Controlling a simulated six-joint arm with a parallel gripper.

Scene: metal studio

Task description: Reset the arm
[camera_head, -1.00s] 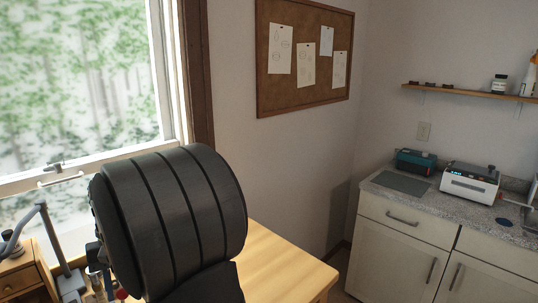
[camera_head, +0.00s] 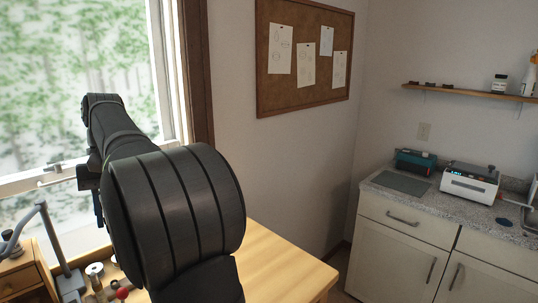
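My arm fills the lower left of the head view, a thick black ribbed joint with a link reaching up and away in front of the window. My gripper's fingers cannot be made out in this view; the far end of the arm is dark and seen from behind. No object can be seen held.
A wooden table (camera_head: 285,268) lies below my arm, its right part bare. A small red ball (camera_head: 122,293) and metal parts stand at its left. A window (camera_head: 60,80) is behind. A counter (camera_head: 455,217) at right carries a white device (camera_head: 470,184) and a teal box (camera_head: 416,162).

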